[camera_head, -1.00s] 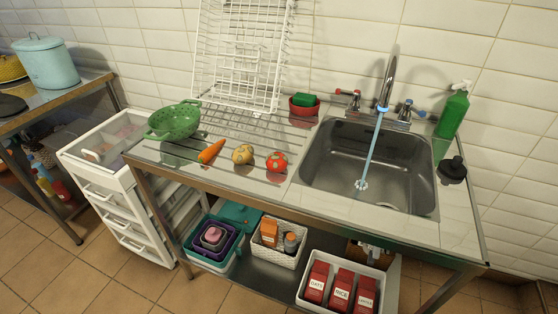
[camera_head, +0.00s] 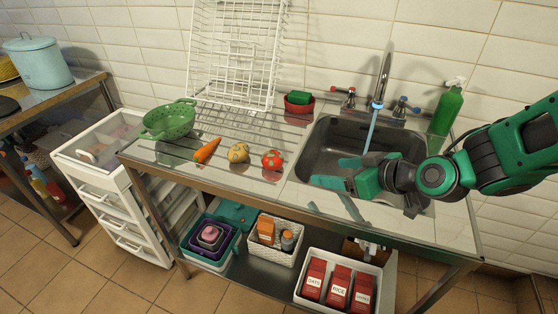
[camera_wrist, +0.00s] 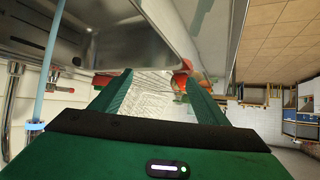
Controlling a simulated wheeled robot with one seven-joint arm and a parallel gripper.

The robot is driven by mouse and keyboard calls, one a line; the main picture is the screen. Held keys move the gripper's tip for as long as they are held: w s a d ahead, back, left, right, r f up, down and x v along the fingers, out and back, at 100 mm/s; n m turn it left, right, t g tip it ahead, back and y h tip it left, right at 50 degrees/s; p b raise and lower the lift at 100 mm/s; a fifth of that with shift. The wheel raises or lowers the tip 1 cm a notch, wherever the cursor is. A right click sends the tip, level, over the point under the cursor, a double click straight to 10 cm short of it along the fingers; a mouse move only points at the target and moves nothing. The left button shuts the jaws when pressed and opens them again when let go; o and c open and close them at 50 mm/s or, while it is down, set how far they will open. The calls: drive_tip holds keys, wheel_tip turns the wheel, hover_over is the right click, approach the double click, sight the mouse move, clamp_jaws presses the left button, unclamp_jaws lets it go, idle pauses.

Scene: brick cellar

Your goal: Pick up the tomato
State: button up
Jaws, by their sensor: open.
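The tomato (camera_head: 272,160), red with pale patches, sits on the steel counter left of the sink, at the right end of a row with a potato (camera_head: 238,152) and a carrot (camera_head: 207,150). My gripper (camera_head: 333,172) is open and empty, over the front left part of the sink, to the right of the tomato and apart from it. Its fingers point left toward the tomato. In the wrist view, a red-orange shape (camera_wrist: 181,78) near the right fingertip appears to be the tomato, partly hidden.
The sink (camera_head: 330,140) with its tall faucet (camera_head: 384,75) lies under and behind my gripper. A green colander (camera_head: 168,121) is at the counter's left. A white dish rack (camera_head: 235,55) and a red bowl with a green sponge (camera_head: 300,103) stand at the back. A green bottle (camera_head: 446,110) is at right.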

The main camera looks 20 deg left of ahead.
drive_tip(key=n+y, duration=0.1)
drive_tip(key=y, duration=0.1)
approach(280, 162)
drive_tip(key=shift+w+f, duration=0.25)
drive_tip(key=x, duration=0.5)
drive_tip(key=shift+a+r, duration=0.15)
drive_tip(key=shift+x, duration=2.9)
drive_tip(key=shift+s, duration=0.2)
drive_tip(key=c, duration=1.2)
